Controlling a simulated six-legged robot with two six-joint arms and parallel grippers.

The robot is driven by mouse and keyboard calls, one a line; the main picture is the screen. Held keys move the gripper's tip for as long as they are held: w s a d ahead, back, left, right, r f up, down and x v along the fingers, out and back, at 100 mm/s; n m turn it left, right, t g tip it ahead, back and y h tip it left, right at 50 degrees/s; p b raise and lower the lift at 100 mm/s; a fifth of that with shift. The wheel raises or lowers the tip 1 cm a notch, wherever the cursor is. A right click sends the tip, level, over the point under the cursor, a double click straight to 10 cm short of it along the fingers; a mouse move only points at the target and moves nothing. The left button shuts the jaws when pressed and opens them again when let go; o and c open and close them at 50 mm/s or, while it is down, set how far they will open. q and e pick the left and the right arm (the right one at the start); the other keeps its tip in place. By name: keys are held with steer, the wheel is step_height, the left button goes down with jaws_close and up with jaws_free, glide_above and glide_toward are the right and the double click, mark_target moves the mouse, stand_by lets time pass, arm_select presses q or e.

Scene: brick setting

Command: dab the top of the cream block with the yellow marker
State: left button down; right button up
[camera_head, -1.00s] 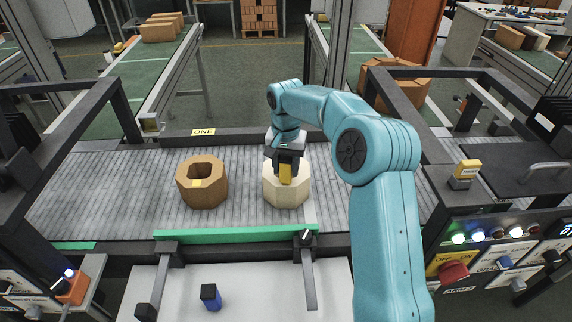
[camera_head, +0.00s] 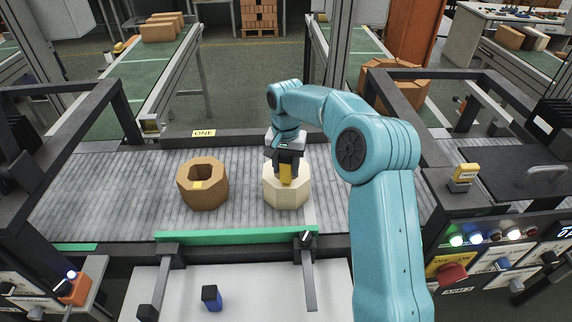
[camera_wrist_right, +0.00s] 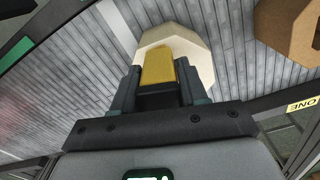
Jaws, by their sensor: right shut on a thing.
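The cream block (camera_head: 287,194) is eight-sided and stands on the grey slatted conveyor. My right gripper (camera_head: 287,166) is above it, pointing down, shut on the yellow marker (camera_head: 286,175). The marker overlaps the top of the block in the head view; I cannot tell whether its tip touches. In the right wrist view the marker (camera_wrist_right: 158,66) sits between the fingers (camera_wrist_right: 158,90), with the cream block (camera_wrist_right: 190,42) behind it. Its lower end is hidden there. My left gripper is not in view.
A brown eight-sided block (camera_head: 202,184) with a hollow top stands left of the cream one on the conveyor (camera_head: 110,190). A green rail (camera_head: 235,236) runs along the near edge. A small dark blue block (camera_head: 211,297) is on the white surface in front.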

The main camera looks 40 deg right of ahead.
steer(key=shift+r+p, duration=2.3)
steer(key=shift+r, duration=0.9)
steer(key=shift+s+f, duration=0.1)
